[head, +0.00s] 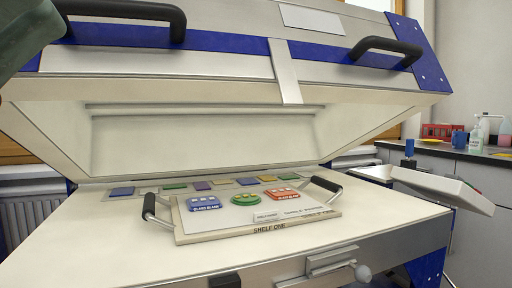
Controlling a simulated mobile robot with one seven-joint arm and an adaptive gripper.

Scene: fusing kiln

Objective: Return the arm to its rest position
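My gripper is not in view. A dark grey-green rounded shape fills the upper left corner and is cut off by the frame; it may be part of my arm, but I cannot tell. The fusing kiln (90,225) stands in front of me with its lid (215,60) raised. A shelf board (245,238) marked "SHELF ONE" lies on the kiln bed. A blue piece (204,202), a green round piece (245,199) and a red piece (282,194) lie on it.
Black-gripped handles (150,206) (326,184) flank the board. Small coloured tiles (174,186) lie in a row behind it. The lid carries two black handles (120,10) (385,46). A pale tray (440,186) stands right of the kiln, before a counter with bottles (477,137).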

